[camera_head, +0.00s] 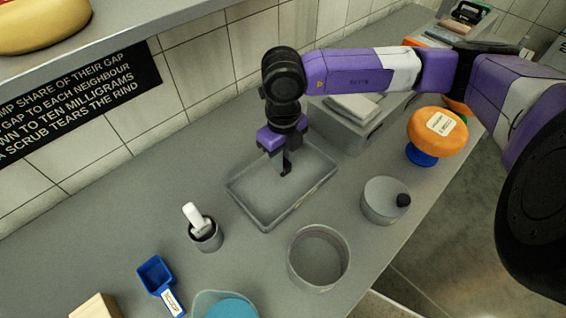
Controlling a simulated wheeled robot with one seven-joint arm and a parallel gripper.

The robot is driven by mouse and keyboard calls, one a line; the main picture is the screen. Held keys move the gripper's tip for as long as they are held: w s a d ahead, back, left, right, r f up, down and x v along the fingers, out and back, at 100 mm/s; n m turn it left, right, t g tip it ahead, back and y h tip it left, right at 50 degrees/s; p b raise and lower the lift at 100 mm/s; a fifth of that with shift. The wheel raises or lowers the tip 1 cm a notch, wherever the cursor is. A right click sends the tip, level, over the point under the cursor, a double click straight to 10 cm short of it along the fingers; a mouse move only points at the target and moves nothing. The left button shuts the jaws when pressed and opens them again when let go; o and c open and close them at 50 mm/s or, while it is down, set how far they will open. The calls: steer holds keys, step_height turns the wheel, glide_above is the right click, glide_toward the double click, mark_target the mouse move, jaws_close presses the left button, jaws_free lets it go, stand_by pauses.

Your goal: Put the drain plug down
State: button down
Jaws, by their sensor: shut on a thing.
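My gripper (284,171) points down over the grey rectangular tray (238,193), close to its inside, towards the back. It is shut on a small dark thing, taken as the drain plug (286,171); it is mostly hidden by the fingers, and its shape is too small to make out. I cannot tell whether it touches the tray floor. The rest of the tray floor that shows is empty.
An orange cheese wheel (426,140) sits on a blue stand. A blue scoop (155,273) lies front left.

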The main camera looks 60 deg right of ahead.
steer(key=shift+f, duration=1.15)
steer(key=shift+f, duration=0.2)
steer(key=c, duration=1.3)
jaws_free()
steer(key=shift+r, duration=0.15)
steer(key=shift+r, duration=0.2)
step_height(320, 180, up, 12)
steer(key=shift+f+b, duration=0.1)
steer(key=shift+b, duration=0.7)
